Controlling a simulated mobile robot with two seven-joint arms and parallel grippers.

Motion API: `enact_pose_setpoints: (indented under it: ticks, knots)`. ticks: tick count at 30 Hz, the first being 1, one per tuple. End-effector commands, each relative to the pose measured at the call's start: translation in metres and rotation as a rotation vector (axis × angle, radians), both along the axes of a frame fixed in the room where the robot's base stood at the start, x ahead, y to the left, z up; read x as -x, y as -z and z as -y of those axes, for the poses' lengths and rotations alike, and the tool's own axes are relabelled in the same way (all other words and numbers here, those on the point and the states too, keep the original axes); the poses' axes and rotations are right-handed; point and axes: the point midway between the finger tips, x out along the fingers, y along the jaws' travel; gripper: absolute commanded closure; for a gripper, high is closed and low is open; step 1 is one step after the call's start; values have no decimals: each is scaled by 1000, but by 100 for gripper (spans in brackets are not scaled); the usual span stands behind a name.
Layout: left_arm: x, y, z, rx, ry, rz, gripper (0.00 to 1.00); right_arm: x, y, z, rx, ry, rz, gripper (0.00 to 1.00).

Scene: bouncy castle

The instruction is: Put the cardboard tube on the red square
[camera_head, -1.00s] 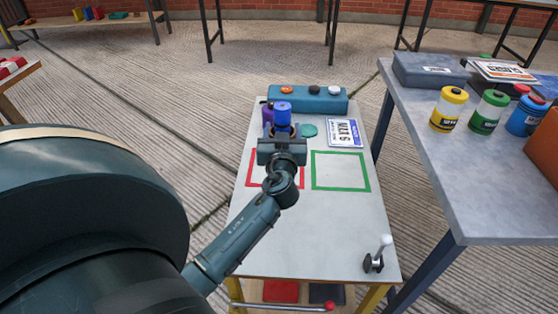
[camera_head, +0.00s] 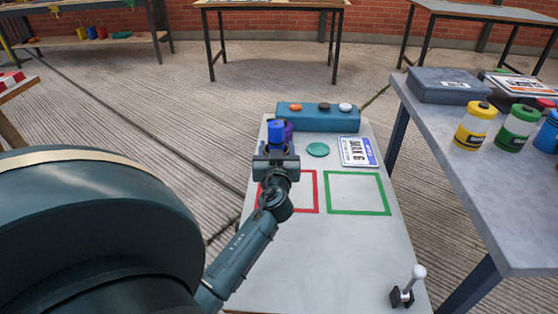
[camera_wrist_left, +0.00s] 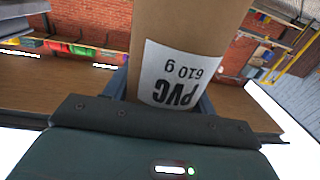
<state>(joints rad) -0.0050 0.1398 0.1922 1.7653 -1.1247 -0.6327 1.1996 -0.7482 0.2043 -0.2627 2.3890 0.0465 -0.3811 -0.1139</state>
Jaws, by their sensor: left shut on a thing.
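My left gripper (camera_head: 276,160) is shut on the cardboard tube (camera_wrist_left: 190,25), a brown cylinder with a white "PVC 610 g" label in the left wrist view. In the head view a blue top (camera_head: 275,132) rises just beyond the jaws and appears to be the tube's upper end; my gripper hides the rest. The red square (camera_head: 316,192) is an outline on the pale table, partly covered by my left wrist and forearm. The gripper appears near its far left edge. I cannot tell whether the tube's bottom touches the table. My right gripper is out of view.
A purple object (camera_head: 288,128) stands close behind the blue top. A green square (camera_head: 386,194) lies right. A lever (camera_head: 408,287) stands at the near right.

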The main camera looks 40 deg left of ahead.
Motion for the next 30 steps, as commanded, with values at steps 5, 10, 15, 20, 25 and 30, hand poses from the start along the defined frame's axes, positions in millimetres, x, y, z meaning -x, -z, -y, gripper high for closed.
enact_pose_setpoints:
  ticks: [5, 10, 15, 20, 25, 30]
  knots:
    - [-1, 15, 0, -4, 1, 3, 100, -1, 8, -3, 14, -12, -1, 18]
    - [-1, 39, 0, -5, 1, 2, 100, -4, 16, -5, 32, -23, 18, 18]
    - [-1, 46, 0, -5, 1, 5, 100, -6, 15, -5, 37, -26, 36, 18]
    - [-1, 45, 0, -4, 1, 6, 100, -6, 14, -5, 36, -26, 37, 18]
    - [0, 52, 0, -1, 1, 2, 43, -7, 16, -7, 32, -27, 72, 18]
    - [0, 51, 0, 0, 1, 1, 29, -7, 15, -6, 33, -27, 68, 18]
